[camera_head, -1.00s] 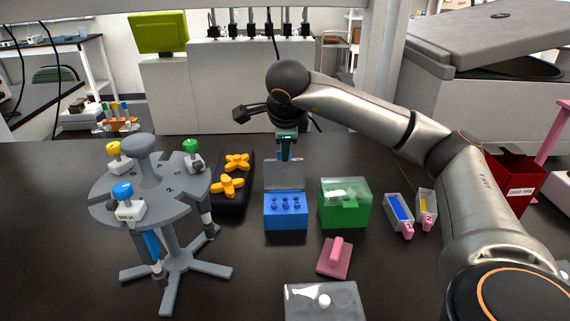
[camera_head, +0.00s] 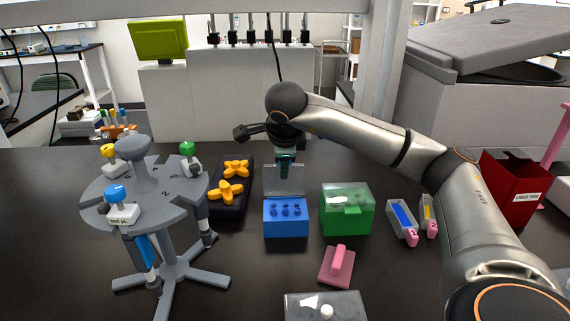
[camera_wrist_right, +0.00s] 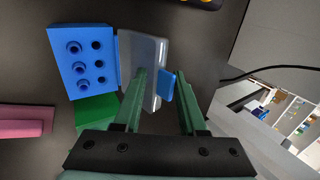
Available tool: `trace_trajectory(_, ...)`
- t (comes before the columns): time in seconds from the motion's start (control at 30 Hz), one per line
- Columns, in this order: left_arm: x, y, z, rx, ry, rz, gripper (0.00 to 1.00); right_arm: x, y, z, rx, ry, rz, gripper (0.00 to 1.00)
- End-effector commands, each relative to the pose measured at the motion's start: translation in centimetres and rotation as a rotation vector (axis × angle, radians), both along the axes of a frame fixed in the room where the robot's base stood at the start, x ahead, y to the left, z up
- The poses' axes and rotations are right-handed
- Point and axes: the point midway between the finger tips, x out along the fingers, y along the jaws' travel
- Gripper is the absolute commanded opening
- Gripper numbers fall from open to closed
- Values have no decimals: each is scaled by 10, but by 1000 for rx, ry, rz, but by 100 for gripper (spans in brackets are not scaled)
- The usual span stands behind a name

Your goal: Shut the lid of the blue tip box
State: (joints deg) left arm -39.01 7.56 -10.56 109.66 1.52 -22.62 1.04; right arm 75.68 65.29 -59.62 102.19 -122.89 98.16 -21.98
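The blue tip box (camera_head: 286,220) stands on the dark table, with several tips in its top. Its translucent lid (camera_head: 270,188) stands open, upright at the box's back edge. In the right wrist view the box (camera_wrist_right: 83,62) is at upper left and the lid (camera_wrist_right: 150,50) is beside it, with a blue tab (camera_wrist_right: 167,86) on it. My right gripper (camera_head: 285,165) is at the lid's upper edge from behind and above. Its fingers (camera_wrist_right: 162,78) are apart, with the tab and part of the lid seen between them; contact cannot be told. My left gripper is not in view.
A green tip box (camera_head: 343,222) with a closed lid stands close to the right. A pink block (camera_head: 337,265) and another clear-lidded box (camera_head: 300,305) are in front. A pipette stand (camera_head: 150,190) and a dark tray with yellow pieces (camera_head: 228,208) are left.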

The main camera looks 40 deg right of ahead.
Motion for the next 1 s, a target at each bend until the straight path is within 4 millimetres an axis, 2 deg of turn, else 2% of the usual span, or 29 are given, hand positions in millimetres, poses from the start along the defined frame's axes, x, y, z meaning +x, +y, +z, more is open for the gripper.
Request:
trace_trajectory(0.63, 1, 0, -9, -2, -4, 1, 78, -40, 35, 1, 1, -3, 4, 38)
trace_trajectory(1.0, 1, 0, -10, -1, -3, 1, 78, -46, 39, 2, 0, -4, 3, 38)
